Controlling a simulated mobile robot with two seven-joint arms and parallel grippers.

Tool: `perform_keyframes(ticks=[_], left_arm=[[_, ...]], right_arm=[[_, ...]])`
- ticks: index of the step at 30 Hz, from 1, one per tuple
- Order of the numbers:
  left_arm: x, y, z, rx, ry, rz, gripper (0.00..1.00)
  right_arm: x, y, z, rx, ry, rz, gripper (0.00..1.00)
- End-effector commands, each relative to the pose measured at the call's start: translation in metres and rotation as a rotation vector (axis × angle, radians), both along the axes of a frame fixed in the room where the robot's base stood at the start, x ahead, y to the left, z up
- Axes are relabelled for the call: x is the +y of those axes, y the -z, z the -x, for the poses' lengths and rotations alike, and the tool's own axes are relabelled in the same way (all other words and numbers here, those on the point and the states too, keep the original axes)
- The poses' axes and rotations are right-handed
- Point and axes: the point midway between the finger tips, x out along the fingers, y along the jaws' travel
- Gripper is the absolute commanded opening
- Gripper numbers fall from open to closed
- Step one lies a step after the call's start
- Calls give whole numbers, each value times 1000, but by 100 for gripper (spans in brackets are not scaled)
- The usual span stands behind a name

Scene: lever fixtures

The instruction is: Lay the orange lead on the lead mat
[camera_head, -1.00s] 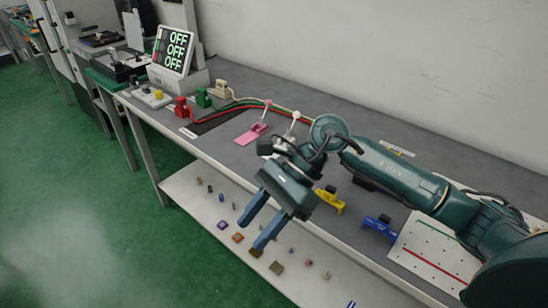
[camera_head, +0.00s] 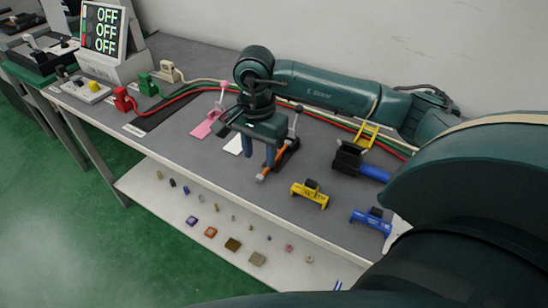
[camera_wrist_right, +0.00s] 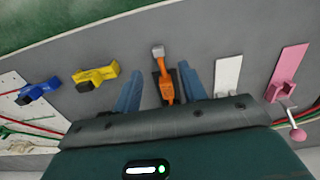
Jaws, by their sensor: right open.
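An orange piece with a grey end (camera_head: 266,166) stands on a dark base near the table's middle. In the right wrist view the orange piece (camera_wrist_right: 166,78) lies between the two blue fingers (camera_wrist_right: 160,88), with gaps on both sides. A dark mat (camera_head: 160,118), perhaps the lead mat, lies at the table's left, by the red, green and beige plugs. My left gripper is not in view.
A pink fixture (camera_head: 208,126) and a white plate (camera_head: 236,145) stand left of the gripper. A yellow clamp (camera_head: 310,194) and a blue clamp (camera_head: 371,217) sit to the right. A black block (camera_head: 348,158) is behind them. Red and green cables run along the back.

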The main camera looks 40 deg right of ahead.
Motion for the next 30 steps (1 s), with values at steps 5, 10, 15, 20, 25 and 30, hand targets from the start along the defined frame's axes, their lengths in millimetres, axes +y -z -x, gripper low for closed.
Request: perform_keyframes(ticks=[5, 10, 15, 20, 25, 30], left_arm=[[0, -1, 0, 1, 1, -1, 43], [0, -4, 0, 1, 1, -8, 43], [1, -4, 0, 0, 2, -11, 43], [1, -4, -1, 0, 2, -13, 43], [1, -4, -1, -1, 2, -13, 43], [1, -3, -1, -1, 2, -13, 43]], right_arm=[[1, 12, 1, 3, -1, -1, 42], [2, 36, 4, 4, 0, -3, 42], [2, 57, 4, 2, -1, -2, 42], [2, 60, 3, -1, 0, -2, 42], [2, 60, 3, -1, 0, -3, 38], [2, 59, 3, 0, 0, -2, 24]])
